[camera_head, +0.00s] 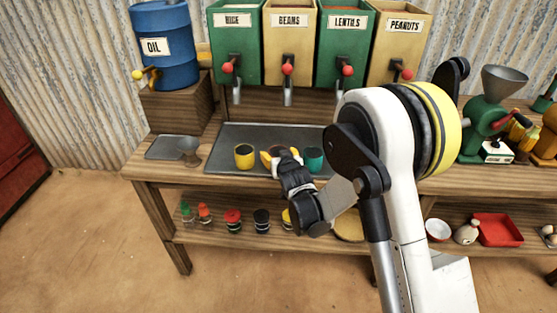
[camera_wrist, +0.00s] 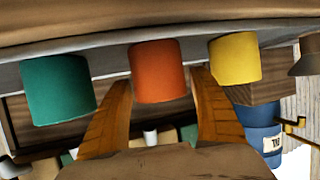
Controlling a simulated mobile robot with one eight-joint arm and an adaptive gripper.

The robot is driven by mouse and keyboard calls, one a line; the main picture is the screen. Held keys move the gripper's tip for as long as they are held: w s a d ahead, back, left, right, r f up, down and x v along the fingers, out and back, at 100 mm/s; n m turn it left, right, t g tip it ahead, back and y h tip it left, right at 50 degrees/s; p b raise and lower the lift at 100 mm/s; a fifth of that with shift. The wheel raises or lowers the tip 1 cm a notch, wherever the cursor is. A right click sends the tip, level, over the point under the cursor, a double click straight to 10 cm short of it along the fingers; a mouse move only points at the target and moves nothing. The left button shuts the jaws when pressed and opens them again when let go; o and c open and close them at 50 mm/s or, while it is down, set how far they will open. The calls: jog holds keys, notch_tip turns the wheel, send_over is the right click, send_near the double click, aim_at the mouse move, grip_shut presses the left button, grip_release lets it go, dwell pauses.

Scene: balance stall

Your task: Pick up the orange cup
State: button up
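The orange cup (camera_wrist: 158,72) is in the middle of the wrist view, between the two fingers of my gripper (camera_wrist: 163,78). The fingers are spread, one on each side of the cup. The left finger's tip looks very close to the cup's side; I cannot tell if it touches. In the head view my gripper (camera_head: 281,155) is at the metal tray (camera_head: 228,133), and it hides most of the orange cup. The yellow cup (camera_head: 244,156) stands to the left and the green cup (camera_head: 314,159) to the right.
Dispensers for rice, beans (camera_head: 289,46), lentils and peanuts hang above the tray. A blue oil barrel (camera_head: 166,50) stands at the back left, and a small metal cup (camera_head: 189,150) near the left end. A green grinder (camera_head: 485,125) is on the right. The lower shelf holds several small jars.

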jog(key=c, duration=0.8)
